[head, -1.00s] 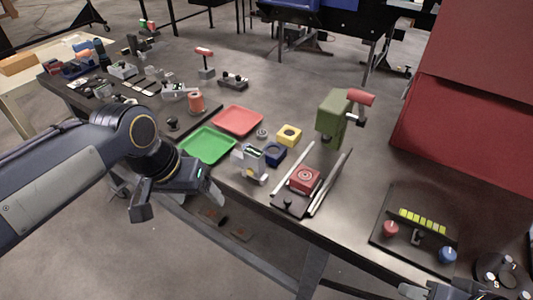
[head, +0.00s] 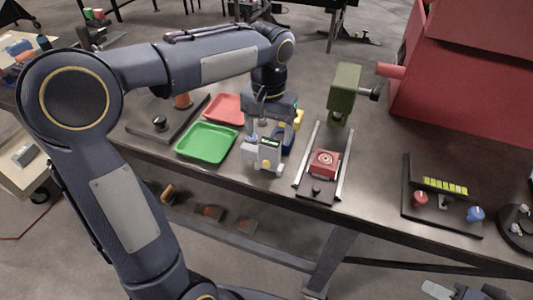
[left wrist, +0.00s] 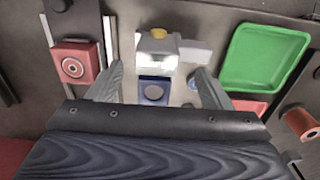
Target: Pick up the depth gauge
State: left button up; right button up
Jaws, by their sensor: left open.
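The depth gauge (head: 266,155) is a small pale grey device with a lit display, standing near the table's front edge. In the left wrist view the gauge (left wrist: 158,50) lies just beyond my fingertips, with its display glowing white. My left gripper (head: 270,132) is open and points down just behind and above the gauge. Its two fingers (left wrist: 159,72) show apart in the wrist view, with nothing held between them. The gauge's rear is partly hidden by the gripper in the head view. A part of my right gripper (head: 455,291) shows at the bottom edge, its jaws unclear.
Green (head: 207,142) and red (head: 223,108) trays are left. A red block (head: 324,163) sits between rails at right; a green press (head: 343,92) stands behind.

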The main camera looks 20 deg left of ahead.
aim_at(270, 142)
pick_arm(q)
notch_tip(270, 142, down, 4)
jog(key=shift+d+f, duration=0.1)
jog(key=shift+d, duration=0.05)
jog(key=shift+c, duration=0.4)
